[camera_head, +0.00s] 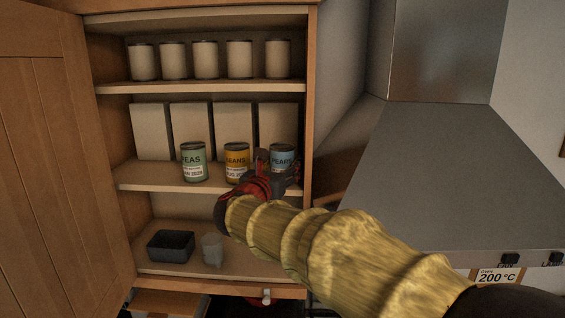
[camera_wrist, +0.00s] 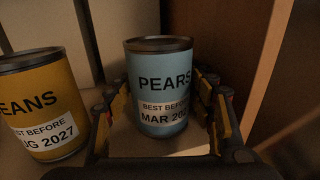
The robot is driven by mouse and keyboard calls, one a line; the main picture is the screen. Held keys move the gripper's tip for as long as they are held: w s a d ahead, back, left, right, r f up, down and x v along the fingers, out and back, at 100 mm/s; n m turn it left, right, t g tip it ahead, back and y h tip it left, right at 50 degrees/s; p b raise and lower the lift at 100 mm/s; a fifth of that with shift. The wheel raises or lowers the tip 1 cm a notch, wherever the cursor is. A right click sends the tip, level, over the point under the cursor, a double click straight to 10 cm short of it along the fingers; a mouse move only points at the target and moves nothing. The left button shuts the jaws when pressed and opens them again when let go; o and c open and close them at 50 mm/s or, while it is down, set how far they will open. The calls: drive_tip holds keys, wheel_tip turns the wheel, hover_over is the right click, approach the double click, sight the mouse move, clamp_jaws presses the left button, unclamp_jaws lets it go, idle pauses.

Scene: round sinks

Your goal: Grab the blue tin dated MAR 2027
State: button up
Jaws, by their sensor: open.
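The blue tin (camera_head: 283,155) stands upright at the right end of the middle cupboard shelf. In the wrist view the blue tin (camera_wrist: 160,88) reads PEARS, BEST BEFORE, MAR 202, with the last digit hidden at the edge of the label. My gripper (camera_head: 272,168) is in front of it at shelf height, partly covering it in the head view. In the wrist view my open gripper (camera_wrist: 165,105) has one finger on each side of the tin, with a gap visible on the left; contact on the right I cannot tell.
An orange BEANS tin (camera_head: 237,160), marked AUG 2027, stands close on the left, and a green PEAS tin (camera_head: 193,161) farther left. Pale boxes (camera_head: 151,131) stand behind. The cupboard's right wall (camera_wrist: 262,75) is close on the right. Plain tins (camera_head: 205,60) fill the shelf above.

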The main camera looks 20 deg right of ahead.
drive_tip(key=shift+s+a+r, duration=0.1)
drive_tip(key=shift+s, duration=0.1)
drive_tip(key=shift+c, duration=0.5)
drive_tip(key=c, duration=1)
